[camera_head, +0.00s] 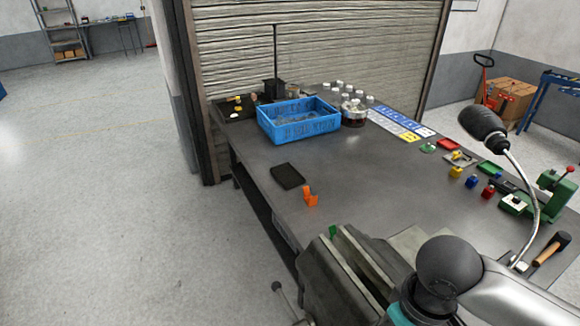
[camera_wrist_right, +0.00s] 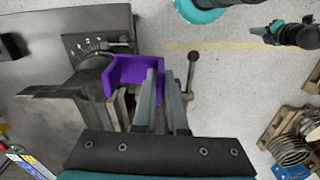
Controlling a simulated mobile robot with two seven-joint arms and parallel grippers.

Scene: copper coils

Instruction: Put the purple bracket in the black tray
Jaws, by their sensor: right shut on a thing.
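The purple bracket (camera_wrist_right: 150,64) shows in the right wrist view, at the tips of my right gripper (camera_wrist_right: 161,78) and beside the grey vise (camera_wrist_right: 72,96). The gripper's fingers are shut on one upright wall of it. In the head view the bracket and my right gripper are hidden behind my arm. The black tray (camera_head: 288,176) is a small flat dark tray on the table, left of centre, and looks empty. At the top right of the right wrist view my left gripper (camera_wrist_right: 262,32) is small and away from the table; its opening is unclear.
An orange bracket (camera_head: 311,197) stands just right of the black tray. The vise (camera_head: 345,275) is at the table's near edge with a green piece (camera_head: 333,231) at it. A blue crate (camera_head: 298,126) stands behind. Small parts and a hammer (camera_head: 551,248) lie at right. Mid-table is clear.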

